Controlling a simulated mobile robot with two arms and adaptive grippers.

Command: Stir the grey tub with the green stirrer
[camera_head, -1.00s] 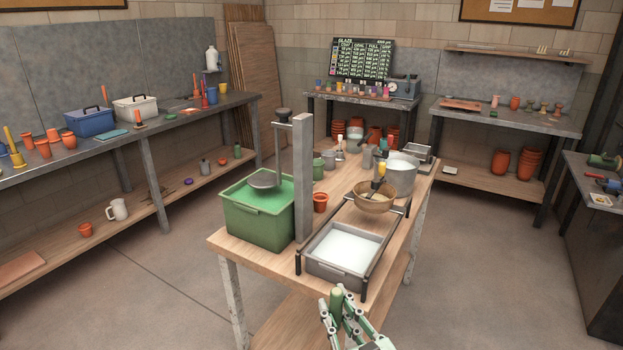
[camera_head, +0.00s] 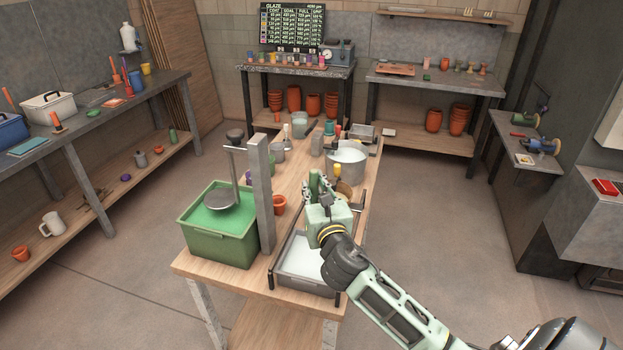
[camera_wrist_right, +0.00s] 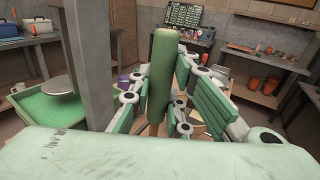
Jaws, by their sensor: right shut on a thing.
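The grey tub (camera_head: 305,285) stands on the wooden worktable (camera_head: 205,265) and holds a white liquid. A dark rack frame lies along its top. My right gripper (camera_head: 316,187) is above the tub's far end in the head view. The right wrist view shows its fingers closed around the upright green stirrer (camera_wrist_right: 161,68), with a thick green handle and a thinner brown shaft below. The stirrer's lower end is hidden, so I cannot tell whether it touches the liquid. My left gripper is not in view.
A green tub (camera_head: 222,240) with green liquid stands left of the grey tub, beside a grey post (camera_head: 261,195). A brown bowl (camera_head: 345,190) is partly hidden behind my gripper. A large grey pot (camera_head: 347,168) stands farther back.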

